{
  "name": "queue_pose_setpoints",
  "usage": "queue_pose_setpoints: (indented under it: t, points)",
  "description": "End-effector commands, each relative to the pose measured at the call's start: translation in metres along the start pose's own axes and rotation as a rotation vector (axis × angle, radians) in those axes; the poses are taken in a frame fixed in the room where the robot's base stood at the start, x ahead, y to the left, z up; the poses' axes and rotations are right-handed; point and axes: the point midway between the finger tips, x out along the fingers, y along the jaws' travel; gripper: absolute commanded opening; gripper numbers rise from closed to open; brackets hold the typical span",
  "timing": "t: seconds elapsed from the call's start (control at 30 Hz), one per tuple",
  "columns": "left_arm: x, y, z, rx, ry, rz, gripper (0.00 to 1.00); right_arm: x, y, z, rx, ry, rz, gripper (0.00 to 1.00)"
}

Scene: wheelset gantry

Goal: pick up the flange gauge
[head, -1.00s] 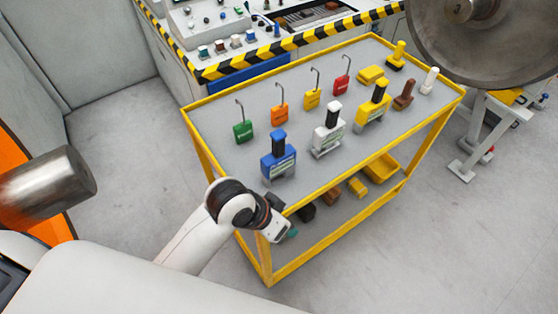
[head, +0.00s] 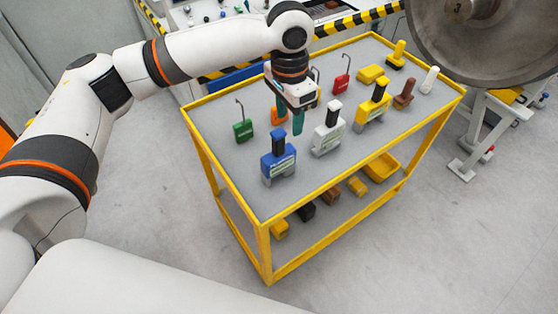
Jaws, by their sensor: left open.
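Three gauge-like tools with black handles stand upright on the cart top: a blue one (head: 279,163), a white one (head: 327,136) and a yellow one (head: 373,107). Their labels are too small to read, so I cannot tell which is the flange gauge. My left gripper (head: 290,120) hangs over the cart, fingers pointing down, open and empty. It is behind the blue tool and left of the white one, apart from both in the picture. My right gripper is not in view.
The yellow-framed cart (head: 225,180) also carries a green tag with a hook (head: 243,131), a red one (head: 340,84), an orange one partly hidden by my gripper, a brown stamp-like piece (head: 404,94) and a white one (head: 429,79). A large metal wheel (head: 480,45) hangs at upper right.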

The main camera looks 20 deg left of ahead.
Motion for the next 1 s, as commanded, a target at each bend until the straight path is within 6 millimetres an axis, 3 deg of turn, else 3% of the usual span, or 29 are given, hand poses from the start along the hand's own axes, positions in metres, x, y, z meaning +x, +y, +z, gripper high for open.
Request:
queue_pose_setpoints:
  t: [0.1, 0.23, 0.5, 0.77, 1.0]
  points:
    - [-0.018, 0.015, -0.003, -0.045, 0.017, 0.014, 0.47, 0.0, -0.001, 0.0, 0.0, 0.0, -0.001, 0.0]
    - [-0.017, 0.02, -0.005, -0.062, 0.028, 0.015, 0.47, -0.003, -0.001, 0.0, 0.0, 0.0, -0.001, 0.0]
    - [0.027, 0.02, -0.006, -0.062, 0.027, 0.014, 0.47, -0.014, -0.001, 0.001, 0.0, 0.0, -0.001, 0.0]
    - [0.049, 0.022, -0.007, -0.06, 0.026, 0.015, 0.47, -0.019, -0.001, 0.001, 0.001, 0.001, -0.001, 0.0]
    - [0.083, 0.026, -0.012, -0.06, 0.026, 0.014, 0.47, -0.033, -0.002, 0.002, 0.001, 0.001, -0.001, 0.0]
